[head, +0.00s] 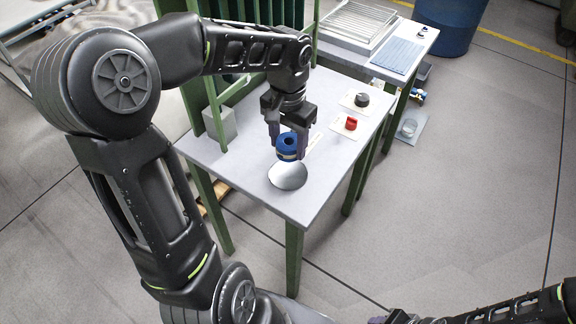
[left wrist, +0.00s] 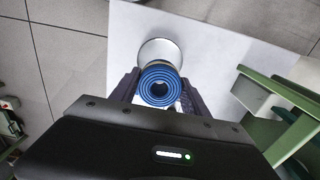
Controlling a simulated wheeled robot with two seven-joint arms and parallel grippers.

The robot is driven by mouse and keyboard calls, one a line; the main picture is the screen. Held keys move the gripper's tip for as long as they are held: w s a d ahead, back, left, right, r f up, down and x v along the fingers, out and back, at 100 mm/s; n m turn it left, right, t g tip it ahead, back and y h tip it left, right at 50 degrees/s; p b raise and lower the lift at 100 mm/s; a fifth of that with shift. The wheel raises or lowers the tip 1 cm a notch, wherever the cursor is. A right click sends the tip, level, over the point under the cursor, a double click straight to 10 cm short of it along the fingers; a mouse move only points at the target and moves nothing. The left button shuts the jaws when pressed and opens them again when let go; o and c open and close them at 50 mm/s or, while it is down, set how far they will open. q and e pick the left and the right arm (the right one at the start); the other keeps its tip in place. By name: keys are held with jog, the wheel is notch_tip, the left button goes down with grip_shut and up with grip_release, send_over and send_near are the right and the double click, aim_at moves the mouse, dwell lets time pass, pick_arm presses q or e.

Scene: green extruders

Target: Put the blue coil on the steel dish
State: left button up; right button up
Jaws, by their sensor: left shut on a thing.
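The blue coil (head: 288,143) is a thick ring-shaped roll with a hole through its middle. My left gripper (head: 289,150) is shut on it and points down over the table. The coil also shows between the fingers in the left wrist view (left wrist: 160,86). The steel dish (head: 288,177) is a round shiny plate on the table, just below the coil in the head view. In the left wrist view the dish (left wrist: 159,47) shows just beyond the coil, which covers part of it. I cannot tell the exact gap between coil and dish. My right gripper (head: 392,318) is partly visible at the bottom edge.
A red part (head: 351,123) and a dark round part (head: 361,100) sit on pale cards right of my left gripper. A grey block (head: 220,124) and a green frame (head: 213,100) stand at the table's left. The table's front corner is clear.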

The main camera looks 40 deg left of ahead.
aim_at(288, 174)
pick_arm(q)
jog(key=shift+f, duration=2)
jog(key=shift+f, duration=0.15)
jog(key=shift+f, duration=1.75)
jog(key=shift+f, duration=0.2)
jog(key=o, duration=1.4)
jog(key=shift+o, duration=0.2)
jog(key=shift+r, duration=0.15)
notch_tip(288, 174, up, 12)
